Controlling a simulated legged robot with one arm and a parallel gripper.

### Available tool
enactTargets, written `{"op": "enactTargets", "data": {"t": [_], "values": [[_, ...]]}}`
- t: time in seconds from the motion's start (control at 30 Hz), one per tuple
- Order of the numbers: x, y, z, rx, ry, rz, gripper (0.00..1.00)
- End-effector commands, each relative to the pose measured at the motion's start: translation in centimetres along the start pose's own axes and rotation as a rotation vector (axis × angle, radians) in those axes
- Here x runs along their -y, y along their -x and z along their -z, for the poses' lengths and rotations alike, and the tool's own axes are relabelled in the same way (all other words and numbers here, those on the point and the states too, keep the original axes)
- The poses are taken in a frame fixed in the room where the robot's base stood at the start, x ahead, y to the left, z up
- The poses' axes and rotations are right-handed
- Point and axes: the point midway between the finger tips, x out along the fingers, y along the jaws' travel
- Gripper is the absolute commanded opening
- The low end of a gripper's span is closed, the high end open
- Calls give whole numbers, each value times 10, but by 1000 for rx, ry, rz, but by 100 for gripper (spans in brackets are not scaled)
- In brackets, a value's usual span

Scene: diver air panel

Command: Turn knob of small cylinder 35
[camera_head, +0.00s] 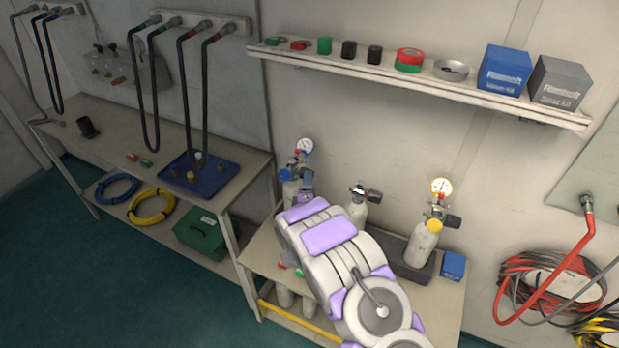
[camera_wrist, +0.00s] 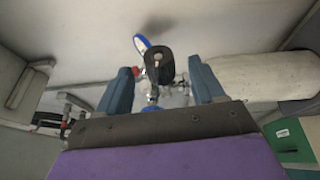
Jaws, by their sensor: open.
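Small cylinders stand on the low table (camera_head: 445,300). The left cylinder (camera_head: 289,192) has a gauge (camera_head: 305,147) and is partly hidden by my arm. No number 35 is readable. My gripper (camera_wrist: 160,68) is open at the left cylinder's valve. In the wrist view a black knob (camera_wrist: 159,65) shows between its two blue-grey fingers, with gaps on both sides. A blue-rimmed gauge (camera_wrist: 141,44) is just behind the knob. Whether a finger touches the knob is unclear.
A shelf (camera_head: 420,78) with tapes and boxes runs along the wall above. A long bench (camera_head: 110,130) with a blue tray (camera_head: 201,174) is at left. A blue box (camera_head: 453,265) lies beside the right cylinder. Hoses (camera_head: 540,285) hang at right.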

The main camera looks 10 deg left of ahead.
Motion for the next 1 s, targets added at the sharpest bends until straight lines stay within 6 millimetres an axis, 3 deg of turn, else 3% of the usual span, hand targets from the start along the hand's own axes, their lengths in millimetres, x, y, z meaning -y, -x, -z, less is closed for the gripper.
{"op": "enactTargets", "data": {"t": [0.1, 0.33, 0.8, 1.0], "values": [[0, -19, 0, 2, -3, -3, 68], [0, -42, 0, 0, -2, 0, 68], [0, -50, 0, 0, 1, 1, 68], [0, -50, 0, 0, 0, 1, 49]]}}
